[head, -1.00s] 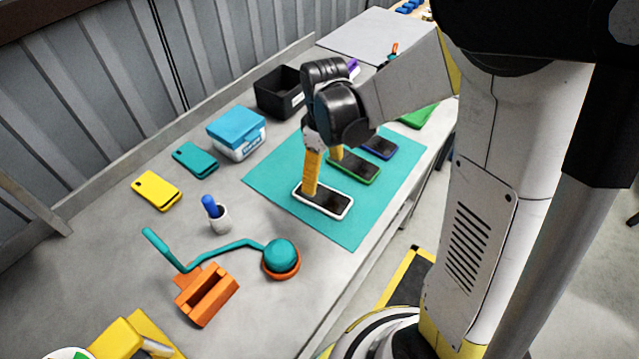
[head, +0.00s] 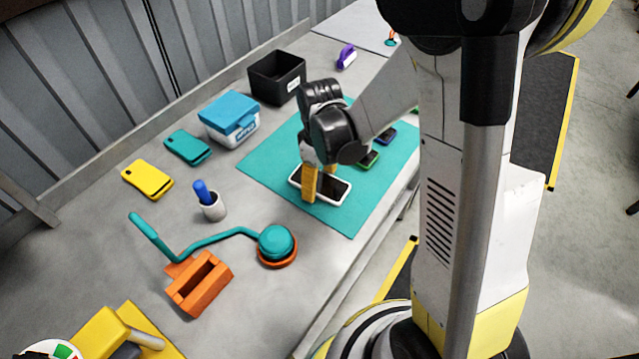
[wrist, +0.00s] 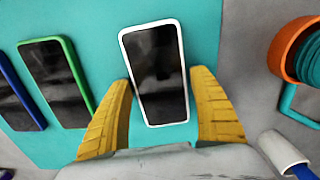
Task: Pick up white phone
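The white phone (head: 333,189), with a black screen, lies flat on the teal mat (head: 268,166) near its front edge. In the wrist view the white phone (wrist: 157,75) lies between and ahead of my gripper's yellow fingers. My gripper (head: 319,182) is open over the phone, one finger on either side of its lower end in the wrist view (wrist: 160,112). I cannot tell whether the fingers touch the phone. My wrist hides part of the mat behind it.
A green-edged phone (wrist: 58,80) and a blue-edged phone (wrist: 18,95) lie beside it on the mat. A white cup (head: 212,207), an orange-and-teal device (head: 277,246), a blue-lidded box (head: 231,120) and a black bin (head: 277,78) stand around the mat.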

